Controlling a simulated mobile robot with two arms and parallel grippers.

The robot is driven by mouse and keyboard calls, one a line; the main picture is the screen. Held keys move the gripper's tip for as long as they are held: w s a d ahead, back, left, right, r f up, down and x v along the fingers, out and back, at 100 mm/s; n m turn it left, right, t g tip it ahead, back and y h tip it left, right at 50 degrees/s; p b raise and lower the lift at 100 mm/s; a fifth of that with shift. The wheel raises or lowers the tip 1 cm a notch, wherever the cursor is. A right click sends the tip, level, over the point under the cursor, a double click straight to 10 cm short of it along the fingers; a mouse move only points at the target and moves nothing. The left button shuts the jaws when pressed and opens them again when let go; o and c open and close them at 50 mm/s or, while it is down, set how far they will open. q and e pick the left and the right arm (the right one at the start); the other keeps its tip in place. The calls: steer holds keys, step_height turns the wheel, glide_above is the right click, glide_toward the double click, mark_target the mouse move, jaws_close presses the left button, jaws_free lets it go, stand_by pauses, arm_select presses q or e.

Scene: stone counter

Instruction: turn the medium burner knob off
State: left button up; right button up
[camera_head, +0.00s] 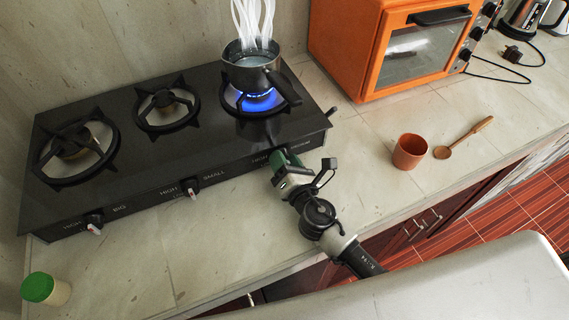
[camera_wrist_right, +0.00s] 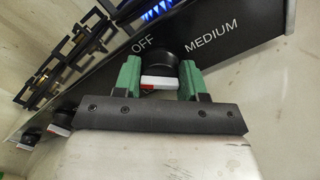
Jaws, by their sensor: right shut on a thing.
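The black stove (camera_head: 150,140) has a lit burner at its right end, with a blue flame (camera_head: 258,100) under a steaming pot (camera_head: 251,68). My right gripper (camera_head: 280,160) is at the stove's front panel by the right-hand knob and hides that knob in the head view. In the right wrist view, the medium burner knob (camera_wrist_right: 158,66) is black with a red and white pointer. The green fingers of my right gripper (camera_wrist_right: 159,78) are on both sides of it, shut on it. The panel beside it reads OFF and MEDIUM. My left gripper is not in view.
Two other knobs (camera_head: 190,188) (camera_head: 94,223) are on the front panel to the left. A brown cup (camera_head: 409,151) and a wooden spoon (camera_head: 463,137) are on the counter at right. An orange oven (camera_head: 395,50) stands behind them. A green-lidded jar (camera_head: 45,289) is at the lower left.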

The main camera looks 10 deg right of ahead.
steer(key=m+b, duration=0.1)
steer(key=m, duration=0.4)
steer(key=shift+f+m+b, duration=0.15)
steer(key=shift+m+b, duration=0.15)
steer(key=shift+b, duration=0.1)
steer(key=shift+d+m, duration=0.1)
steer(key=shift+m, duration=2)
steer(key=o, duration=0.9)
